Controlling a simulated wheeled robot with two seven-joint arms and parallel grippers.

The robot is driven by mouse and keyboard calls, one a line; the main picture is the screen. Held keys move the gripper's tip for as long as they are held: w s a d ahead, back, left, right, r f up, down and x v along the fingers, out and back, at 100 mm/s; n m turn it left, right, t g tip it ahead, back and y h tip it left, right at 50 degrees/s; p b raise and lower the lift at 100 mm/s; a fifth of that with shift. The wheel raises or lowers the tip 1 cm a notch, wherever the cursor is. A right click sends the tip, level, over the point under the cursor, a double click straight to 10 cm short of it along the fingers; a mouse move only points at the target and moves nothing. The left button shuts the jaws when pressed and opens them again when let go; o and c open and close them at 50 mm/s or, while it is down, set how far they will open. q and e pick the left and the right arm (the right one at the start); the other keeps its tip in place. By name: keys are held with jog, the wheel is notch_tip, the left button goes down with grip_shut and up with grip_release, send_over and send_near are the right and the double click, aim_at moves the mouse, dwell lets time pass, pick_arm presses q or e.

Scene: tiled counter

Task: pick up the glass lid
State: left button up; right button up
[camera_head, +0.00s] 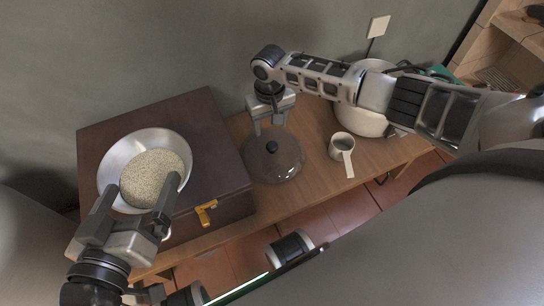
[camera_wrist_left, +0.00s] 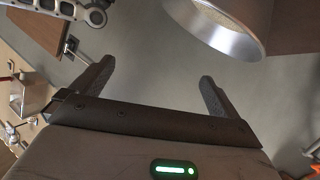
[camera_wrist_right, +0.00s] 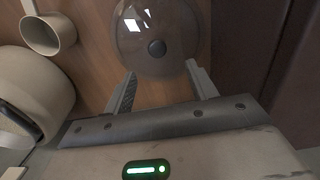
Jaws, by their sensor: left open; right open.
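The round glass lid (camera_head: 283,168) with a dark knob lies on the wooden counter, between the dark box and the white cup. In the right wrist view the lid (camera_wrist_right: 175,28) and its knob sit just beyond my fingertips, apart from them. My right gripper (camera_head: 268,128) is open and empty, pointing down by the lid's far edge; its fingers (camera_wrist_right: 163,82) also show in the right wrist view. My left gripper (camera_head: 146,190) is open in front of the metal bowl; its fingers (camera_wrist_left: 157,78) show empty in the left wrist view.
A metal bowl (camera_head: 117,163) of pale grains rests on the dark brown box (camera_head: 209,130), which has a yellow latch (camera_head: 206,212). A white cup (camera_head: 342,146) stands right of the lid. A large white pot-like appliance (camera_head: 358,118) is behind it, partly hidden by my right arm.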

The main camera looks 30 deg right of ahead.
jog(key=b, duration=0.2)
send_over(272, 145)
jog(key=f, duration=0.4)
jog(key=shift+a+f, duration=0.25)
jog(key=shift+f, duration=0.05)
jog(key=shift+d+f+b, duration=0.2)
jog(key=shift+f+b, duration=0.7)
jog(key=shift+f, duration=0.35)
notch_tip(272, 145, down, 2)
jog(key=shift+b, duration=0.6)
grip_shut()
pick_arm(q)
jog(key=r, duration=0.1)
jog(key=r+t+h, duration=0.1)
jog(key=w+t+h, duration=0.1)
jog(key=shift+d+r+n, duration=0.4)
pick_arm(e)
jog(key=shift+r, duration=0.1)
